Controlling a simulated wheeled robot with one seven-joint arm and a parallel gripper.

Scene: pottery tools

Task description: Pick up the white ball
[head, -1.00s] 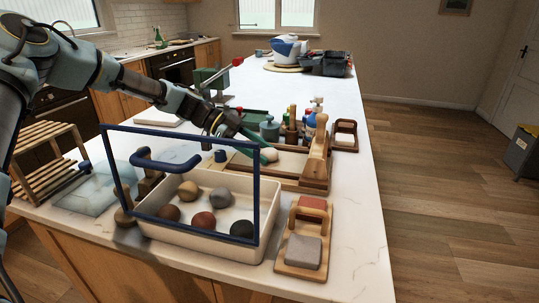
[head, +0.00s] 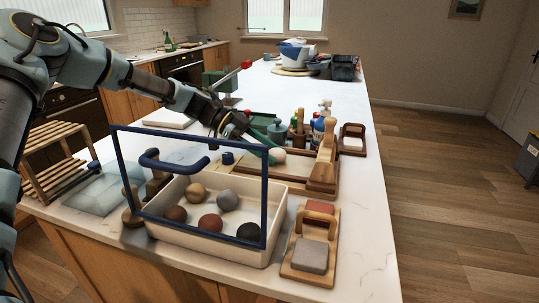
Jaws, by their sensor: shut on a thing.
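The white ball (head: 277,156) is pale and round, at the wooden tool tray behind the cream bin. My gripper (head: 269,149) reaches to it from the upper left, and its green fingers are shut on the ball. The fingers partly cover the ball's left side. I cannot tell whether the ball still touches the tray.
The cream bin (head: 177,234) in front holds several brown, grey and dark balls, with a blue frame (head: 190,134) standing over it. Wooden tools and bottles (head: 318,125) crowd behind the ball. A wooden block holder (head: 311,250) stands at right. The far counter is clearer.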

